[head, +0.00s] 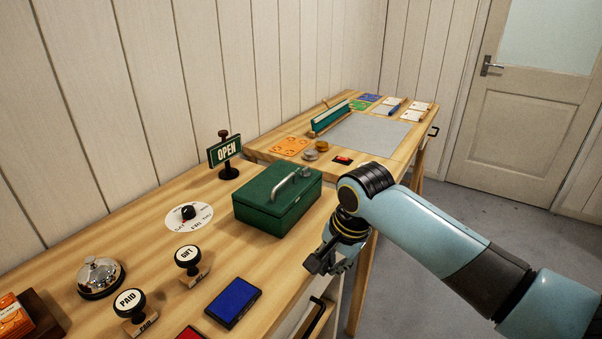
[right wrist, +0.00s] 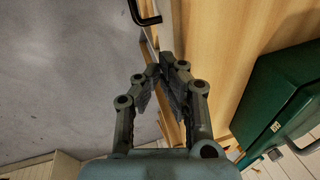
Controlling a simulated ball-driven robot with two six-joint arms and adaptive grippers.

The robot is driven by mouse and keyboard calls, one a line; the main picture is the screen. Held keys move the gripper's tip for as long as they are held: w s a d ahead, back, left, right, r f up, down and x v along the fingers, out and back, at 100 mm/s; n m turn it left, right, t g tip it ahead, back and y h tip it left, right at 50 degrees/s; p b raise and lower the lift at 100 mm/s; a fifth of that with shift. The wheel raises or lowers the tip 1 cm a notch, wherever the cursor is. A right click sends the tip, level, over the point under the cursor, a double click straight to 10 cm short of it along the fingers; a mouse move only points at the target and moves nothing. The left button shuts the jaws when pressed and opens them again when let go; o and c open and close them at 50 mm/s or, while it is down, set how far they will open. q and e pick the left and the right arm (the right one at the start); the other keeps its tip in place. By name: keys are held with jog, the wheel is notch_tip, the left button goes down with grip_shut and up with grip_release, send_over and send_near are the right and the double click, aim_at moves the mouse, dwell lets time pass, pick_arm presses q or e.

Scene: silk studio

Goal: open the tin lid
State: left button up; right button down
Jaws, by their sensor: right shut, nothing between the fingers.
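The green tin (head: 277,207) stands on the wooden counter in the head view, its lid (head: 282,185) down and a metal bar handle (head: 293,183) on top. In the right wrist view the tin (right wrist: 278,95) shows at the right, partly cut off by the frame edge. My right gripper (head: 312,268) is beside the counter's front edge, to the right of and lower than the tin, apart from it. In the right wrist view the gripper (right wrist: 167,62) has its fingertips together with nothing between them. My left gripper is not in view.
An OPEN sign (head: 225,150), a date dial (head: 188,215), a bell (head: 100,277), stamps (head: 188,257) and a blue ink pad (head: 233,302) stand around the tin. A drawer handle (head: 311,317) juts from the counter front. A second table (head: 262,148) stands behind.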

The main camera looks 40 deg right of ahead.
jog(key=w+d+r+m, duration=0.3)
jog(key=w+r+m, duration=0.5)
jog(key=w+r, duration=0.1)
jog(key=m+y+p, duration=0.1)
jog(key=m+p, duration=0.1)
jog(key=m, duration=0.6)
send_near(297, 190)
jog(key=x, duration=0.7)
jog(key=shift+d, duration=0.1)
